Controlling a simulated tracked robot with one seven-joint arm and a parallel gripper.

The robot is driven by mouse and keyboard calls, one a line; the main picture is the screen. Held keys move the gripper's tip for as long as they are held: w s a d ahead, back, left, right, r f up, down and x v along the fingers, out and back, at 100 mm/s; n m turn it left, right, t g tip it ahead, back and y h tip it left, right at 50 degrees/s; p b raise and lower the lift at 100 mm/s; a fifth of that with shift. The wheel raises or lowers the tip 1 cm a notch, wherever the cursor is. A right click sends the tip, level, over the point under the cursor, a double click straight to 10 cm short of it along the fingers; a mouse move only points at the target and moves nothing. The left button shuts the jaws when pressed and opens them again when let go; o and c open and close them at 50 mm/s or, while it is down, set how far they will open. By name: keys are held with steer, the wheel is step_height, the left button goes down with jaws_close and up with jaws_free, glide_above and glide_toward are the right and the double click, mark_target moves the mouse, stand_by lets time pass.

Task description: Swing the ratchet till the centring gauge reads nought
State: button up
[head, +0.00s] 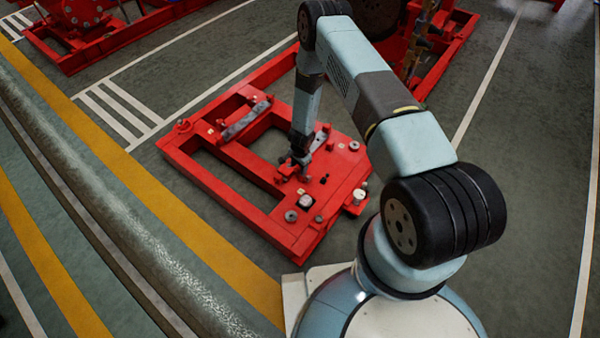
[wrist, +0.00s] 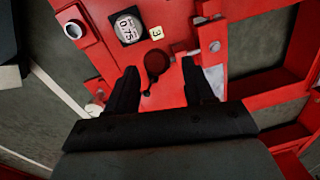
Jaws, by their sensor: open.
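My gripper (head: 294,166) is low over the near part of the red skid frame (head: 275,222). In the wrist view my gripper (wrist: 163,78) is open, with a dark finger on each side and nothing held. Between and beyond the fingers is a dark reddish round piece with a short stem and small knob, which looks like the ratchet (wrist: 157,62). I cannot tell whether a finger touches it. The round gauge (wrist: 128,27) with a pale face lies above it to the left and seems to read 0.75. A yellow tag (wrist: 157,32) marked 3 is beside the gauge.
A white-topped fitting (head: 359,195) is at the frame's right corner.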

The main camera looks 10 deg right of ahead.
steer(key=shift+w+a+f, duration=0.1)
steer(key=shift+w+f, duration=0.05)
steer(key=shift+f, duration=2.2)
